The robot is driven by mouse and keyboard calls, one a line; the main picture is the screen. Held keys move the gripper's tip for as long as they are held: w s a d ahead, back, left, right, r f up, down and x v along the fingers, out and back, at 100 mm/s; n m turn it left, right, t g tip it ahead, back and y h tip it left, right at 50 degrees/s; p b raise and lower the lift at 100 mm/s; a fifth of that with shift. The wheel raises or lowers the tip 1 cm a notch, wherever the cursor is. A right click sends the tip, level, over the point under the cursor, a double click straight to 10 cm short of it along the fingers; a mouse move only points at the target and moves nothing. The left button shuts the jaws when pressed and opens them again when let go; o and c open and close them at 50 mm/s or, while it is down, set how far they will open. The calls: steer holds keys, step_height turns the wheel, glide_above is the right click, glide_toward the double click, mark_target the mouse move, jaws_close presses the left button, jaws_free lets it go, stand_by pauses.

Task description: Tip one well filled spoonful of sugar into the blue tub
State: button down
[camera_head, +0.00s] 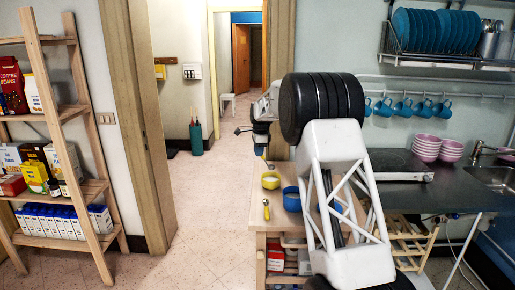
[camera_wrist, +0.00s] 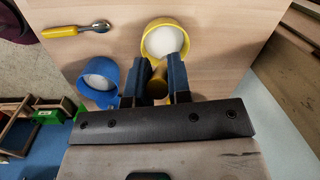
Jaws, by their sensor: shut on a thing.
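My gripper (camera_wrist: 160,82) is shut on a yellow-handled spoon (camera_wrist: 157,88), whose handle shows between the two blue-grey fingers. In the head view my gripper (camera_head: 261,140) is above the table, and the spoon tip points down above the yellow tub (camera_head: 270,182). The yellow tub holds white stuff in the wrist view (camera_wrist: 165,27). The blue tub (camera_head: 291,199) stands beside it, nearer the head camera; white also shows inside it in the wrist view (camera_wrist: 77,84). I cannot see whether the held spoon's bowl carries anything.
A second yellow-handled spoon (camera_head: 266,212) lies on the wooden table (camera_head: 256,228); it also shows in the wrist view (camera_wrist: 75,30). Shelves with boxes (camera_head: 62,160) stand at the left. A dark counter (camera_head: 455,190) with pink bowls (camera_head: 427,147) is at the right.

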steer(key=shift+g+y, duration=0.3)
steer(key=shift+y, duration=0.5)
steer(key=f, duration=0.1)
steer(key=d+f, duration=0.1)
steer(key=f, duration=0.3)
steer(key=shift+w+d+f, duration=0.15)
steer(key=shift+w+d, duration=0.15)
steer(key=shift+d, duration=0.05)
steer(key=shift+w+d+f+y, duration=0.15)
steer(key=shift+d+f+y, duration=0.1)
steer(key=shift+f, duration=0.25)
steer(key=shift+w+d+f+y, duration=0.1)
steer(key=shift+d+f+y, duration=0.15)
steer(key=shift+f, duration=0.25)
steer(key=shift+a, duration=0.2)
steer(key=shift+s+a+f+t+h, duration=0.15)
steer(key=shift+s+a+f+h, duration=0.05)
steer(key=shift+a+h, duration=0.3)
steer(key=shift+s+a+f+t+h, duration=0.15)
steer(key=shift+s+a+t+h, duration=0.1)
steer(key=shift+a+h, duration=0.25)
steer(key=shift+s+a+f+t+h, duration=0.1)
steer(key=shift+s+a+f+h, duration=0.1)
steer(key=shift+a+h, duration=0.3)
steer(key=shift+r, duration=1.35)
